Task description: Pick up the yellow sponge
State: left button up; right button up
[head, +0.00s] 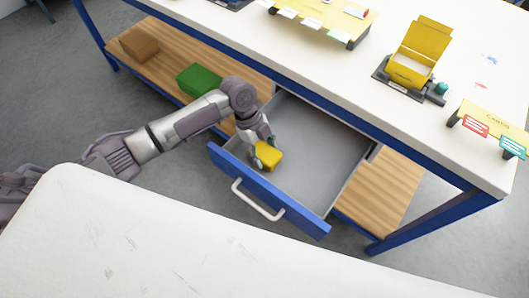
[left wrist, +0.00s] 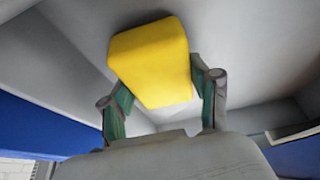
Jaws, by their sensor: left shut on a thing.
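The yellow sponge (head: 268,155) is at the front left of the open drawer (head: 310,150), close to its blue front. My left gripper (head: 262,158) reaches down into the drawer and is shut on the sponge. In the left wrist view the sponge (left wrist: 152,62) sits between the two green-padded fingers (left wrist: 160,105), which touch its sides. I cannot tell whether the sponge rests on the drawer floor or is just above it. My right gripper is not in view.
The drawer is pulled out under a white-topped table (head: 340,75), its handle (head: 258,202) facing the white surface (head: 200,240) in front. A green block (head: 199,80) and brown block (head: 139,45) lie on the wooden shelf. A yellow box (head: 414,55) stands on the tabletop.

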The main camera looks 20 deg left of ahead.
aim_at(271, 156)
pick_arm(q)
jog(key=r, duration=0.4)
jog(key=shift+s+d, duration=0.1)
jog(key=shift+d, duration=0.25)
jog(key=s+d+r, duration=0.4)
jog(key=d+r, duration=0.2)
jog(key=d, duration=0.4)
jog(key=shift+s+r+b, duration=0.25)
jog(key=shift+b, duration=0.05)
